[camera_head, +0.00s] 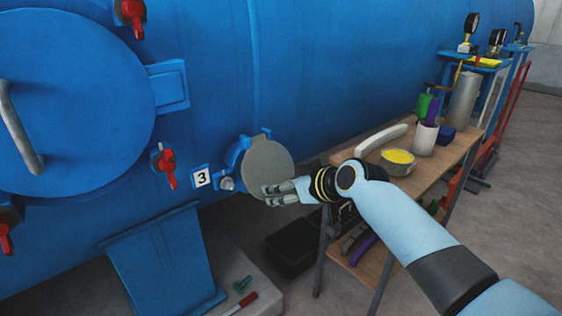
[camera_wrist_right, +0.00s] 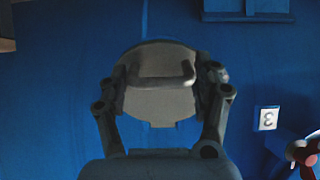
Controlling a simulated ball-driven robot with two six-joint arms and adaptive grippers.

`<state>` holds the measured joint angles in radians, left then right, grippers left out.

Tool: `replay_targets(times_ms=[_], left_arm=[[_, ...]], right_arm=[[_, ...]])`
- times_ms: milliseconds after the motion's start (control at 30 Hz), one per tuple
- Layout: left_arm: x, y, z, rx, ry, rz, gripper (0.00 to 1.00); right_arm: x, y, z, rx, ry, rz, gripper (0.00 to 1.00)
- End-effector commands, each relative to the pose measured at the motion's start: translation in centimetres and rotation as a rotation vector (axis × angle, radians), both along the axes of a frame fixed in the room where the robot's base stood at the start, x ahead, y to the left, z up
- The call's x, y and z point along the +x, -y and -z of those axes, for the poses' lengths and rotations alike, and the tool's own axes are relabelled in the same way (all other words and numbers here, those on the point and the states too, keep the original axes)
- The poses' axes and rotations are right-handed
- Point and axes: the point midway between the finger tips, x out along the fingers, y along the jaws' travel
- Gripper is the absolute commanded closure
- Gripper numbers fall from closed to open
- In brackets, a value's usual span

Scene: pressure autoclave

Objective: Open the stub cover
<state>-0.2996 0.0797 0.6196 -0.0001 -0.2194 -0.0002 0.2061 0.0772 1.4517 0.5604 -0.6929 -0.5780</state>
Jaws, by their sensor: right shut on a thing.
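The stub cover (camera_head: 268,165) is a round grey disc at the blue stub on the autoclave's side, right of the number 3 plate. Part of the blue stub fitting (camera_head: 238,150) shows at its left edge. The cover also fills the middle of the right wrist view (camera_wrist_right: 158,105), with a bar handle (camera_wrist_right: 160,80) across it. My right gripper (camera_head: 270,193) is at the lower front of the cover. Its fingers (camera_wrist_right: 160,88) are at the two sides of the handle, shut on it. Any gap behind the cover is hidden. My left gripper is not in view.
A large round blue door (camera_head: 75,100) with a grey handle and red clamps (camera_head: 165,167) is at the left. A wooden table (camera_head: 425,180) with a yellow-filled bowl (camera_head: 397,161) and bottles stands close to my right arm. A black box (camera_head: 292,248) is below.

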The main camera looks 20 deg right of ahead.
Motion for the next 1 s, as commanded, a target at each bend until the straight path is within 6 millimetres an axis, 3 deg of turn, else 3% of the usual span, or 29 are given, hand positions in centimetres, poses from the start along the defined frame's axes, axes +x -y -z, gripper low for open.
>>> replay_targets(times_ms=[33, 500, 733, 1000], left_arm=[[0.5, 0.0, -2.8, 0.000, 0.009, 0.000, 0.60], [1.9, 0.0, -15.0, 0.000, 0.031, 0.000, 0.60], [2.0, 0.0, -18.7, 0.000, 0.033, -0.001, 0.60], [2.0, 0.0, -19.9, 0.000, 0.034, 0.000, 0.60]], right_arm=[[-0.2, -0.1, -2.0, -0.006, -0.032, 0.000, 0.92], [-2.1, 0.6, -6.4, -0.142, -0.405, -0.002, 0.92], [-2.5, 0.7, -8.7, -0.217, -0.608, -0.002, 0.92], [-2.3, 0.6, -11.3, -0.301, -0.836, -0.003, 0.92]])
